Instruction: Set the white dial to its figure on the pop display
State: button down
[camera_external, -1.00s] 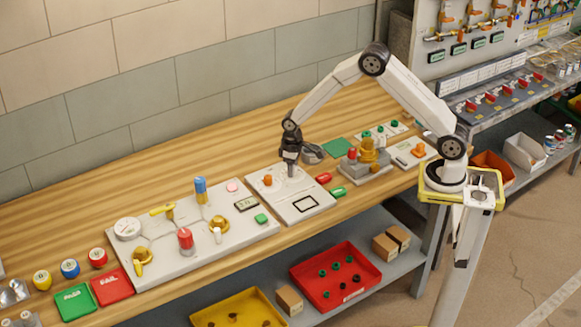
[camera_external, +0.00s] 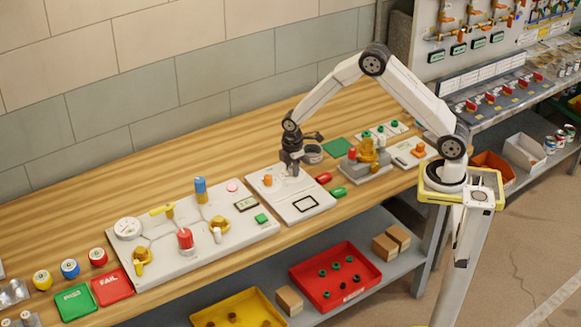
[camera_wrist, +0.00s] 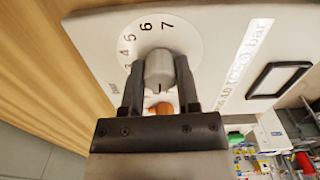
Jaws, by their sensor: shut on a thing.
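The white dial knob (camera_wrist: 159,68) stands on a round white scale (camera_wrist: 187,35); figures 4 to 7 show beyond it in the wrist view. A short dark mark shows on the knob's side toward my gripper. My gripper (camera_wrist: 158,85) is shut on the knob, one finger on each side. In the external view my gripper (camera_external: 291,168) points down over the small white plate (camera_external: 285,209) and hides most of the dial. A small green-lit display (camera_external: 246,204) is on the larger panel to the left; its figure is too small to read surely.
An orange knob (camera_external: 267,181) sits close left of my gripper. A black square outline (camera_external: 306,203) marks the plate's front. Red (camera_external: 323,178) and green (camera_external: 338,192) pieces and a brass valve fixture (camera_external: 366,158) stand to the right. Wood behind the plate is bare.

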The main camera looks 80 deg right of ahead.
jog(key=shift+n, duration=2)
jog(key=shift+c, duration=1.6)
grip_release()
jog(key=shift+r, duration=0.15)
jog(key=shift+r, duration=3.75)
jog(key=shift+s, duration=0.15)
